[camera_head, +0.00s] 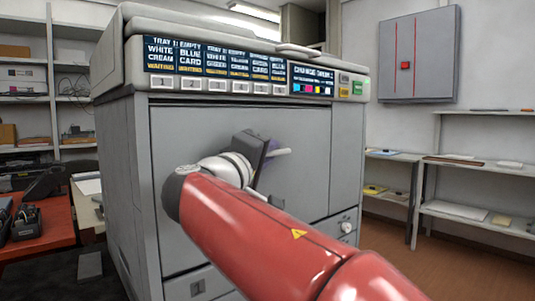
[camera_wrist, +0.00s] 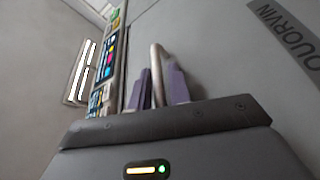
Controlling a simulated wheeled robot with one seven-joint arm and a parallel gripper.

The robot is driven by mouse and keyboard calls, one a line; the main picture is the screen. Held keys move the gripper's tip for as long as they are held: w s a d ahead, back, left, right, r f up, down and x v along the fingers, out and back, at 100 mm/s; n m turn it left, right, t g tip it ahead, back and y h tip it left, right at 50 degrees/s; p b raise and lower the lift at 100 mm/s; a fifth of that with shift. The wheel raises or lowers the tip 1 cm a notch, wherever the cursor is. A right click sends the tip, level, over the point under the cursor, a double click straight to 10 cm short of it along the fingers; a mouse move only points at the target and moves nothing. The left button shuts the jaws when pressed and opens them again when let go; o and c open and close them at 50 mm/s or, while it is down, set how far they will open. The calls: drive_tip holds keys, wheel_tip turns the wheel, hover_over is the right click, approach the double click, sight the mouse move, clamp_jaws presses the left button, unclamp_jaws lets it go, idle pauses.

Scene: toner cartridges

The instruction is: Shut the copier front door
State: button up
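The grey copier (camera_head: 122,165) stands in the middle of the head view. Its front door (camera_head: 185,135) is a broad grey panel that looks about flush with the body; I cannot tell if a small gap is left. A pale bar handle (camera_head: 280,153) sticks out at the door's upper middle. My gripper (camera_head: 264,152) is at this handle, partly hidden by my wrist. In the wrist view the purple fingers stand close together on both sides of the handle (camera_wrist: 157,72) and look shut on it. The grey panel (camera_wrist: 222,70) fills the right there.
A control strip with a display (camera_head: 312,80) runs above the door. A numbered tray drawer (camera_head: 200,287) and a knob (camera_head: 346,227) are low on the front. A red table (camera_head: 45,235) stands left, shelves (camera_head: 465,163) right. Open floor lies to the right.

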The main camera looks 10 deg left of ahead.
drive_tip(key=shift+o, duration=0.9)
drive_tip(key=shift+s+f, duration=0.1)
drive_tip(key=shift+s+a+f, duration=0.1)
drive_tip(key=shift+s+a, duration=0.1)
drive_tip(key=shift+s, duration=0.15)
drive_tip(key=r+b+v, duration=0.1)
drive_tip(key=v, duration=0.6)
drive_tip(key=shift+f+b, duration=0.3)
drive_tip(key=shift+d, duration=0.2)
